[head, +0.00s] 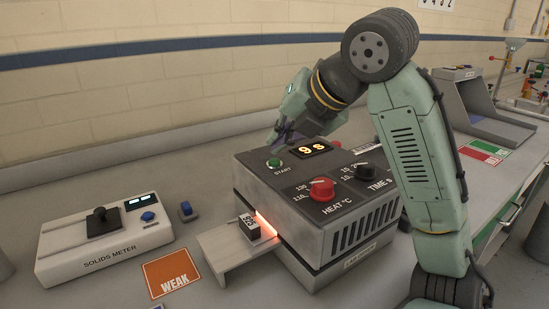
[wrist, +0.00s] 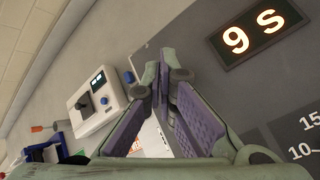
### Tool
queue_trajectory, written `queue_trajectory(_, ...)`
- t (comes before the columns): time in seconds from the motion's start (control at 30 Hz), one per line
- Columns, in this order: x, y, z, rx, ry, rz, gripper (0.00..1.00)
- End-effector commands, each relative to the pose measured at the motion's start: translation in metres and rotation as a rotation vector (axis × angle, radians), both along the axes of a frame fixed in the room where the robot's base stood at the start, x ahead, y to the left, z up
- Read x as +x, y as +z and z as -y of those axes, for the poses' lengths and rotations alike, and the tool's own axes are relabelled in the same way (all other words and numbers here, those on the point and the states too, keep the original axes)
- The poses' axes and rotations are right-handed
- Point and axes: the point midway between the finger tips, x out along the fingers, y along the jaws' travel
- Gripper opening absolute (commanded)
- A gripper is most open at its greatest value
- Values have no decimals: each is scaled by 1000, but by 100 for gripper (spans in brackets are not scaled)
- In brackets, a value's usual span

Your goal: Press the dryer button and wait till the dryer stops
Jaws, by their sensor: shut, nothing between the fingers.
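The lab dryer (head: 345,235) is a grey box on the bench. Its green START button (head: 274,163) is on the top panel at the left. Its display (head: 309,147) reads 9 s, and the wrist view shows the same display (wrist: 259,33). A red glow shows at the slot on the left side. A small black-and-white block (head: 250,227) sits on the pale tray (head: 222,254) at that slot. My gripper (head: 280,138) is shut and empty, just behind and above the START button. In the wrist view my fingertips (wrist: 161,75) hide the button, so I cannot tell contact.
A red HEAT knob (head: 321,189) and a black TIME knob (head: 366,173) are on the dryer's top. A solids meter (head: 105,236) stands at the left. An orange WEAK card (head: 172,273) lies in front. A red and green card (head: 483,153) and a grey device (head: 478,105) are at right.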

Motion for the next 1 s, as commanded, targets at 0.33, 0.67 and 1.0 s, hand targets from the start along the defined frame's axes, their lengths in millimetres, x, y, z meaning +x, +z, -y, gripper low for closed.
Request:
queue_trajectory(0.33, 0, 26, 0, 0, 0, 0, 0)
queue_trajectory(0.67, 0, 52, 0, 1, 1, 0, 0)
queue_trajectory(1.0, 0, 50, 0, 0, 0, 0, 0)
